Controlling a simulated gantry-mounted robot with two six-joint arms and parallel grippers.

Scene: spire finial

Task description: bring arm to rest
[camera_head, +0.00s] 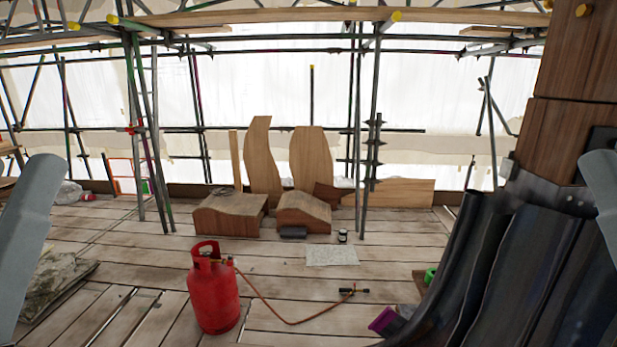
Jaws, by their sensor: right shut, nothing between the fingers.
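My left arm (28,245) comes in at the left edge as a smooth grey link, slanting down out of the picture. My right arm (604,190) shows as a similar grey link at the right edge, in front of the timber post. Neither arm's gripper fingers can be made out. Both arms are apart from the objects on the deck, and nothing is seen held.
A red gas bottle (213,295) stands front left, its hose running to a torch (352,290). Dark sheets (500,270) hang around the timber post (575,110). Carved wooden blocks (230,215) and boards stand behind. Scaffold poles (365,150) rise there. The middle deck is mostly clear.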

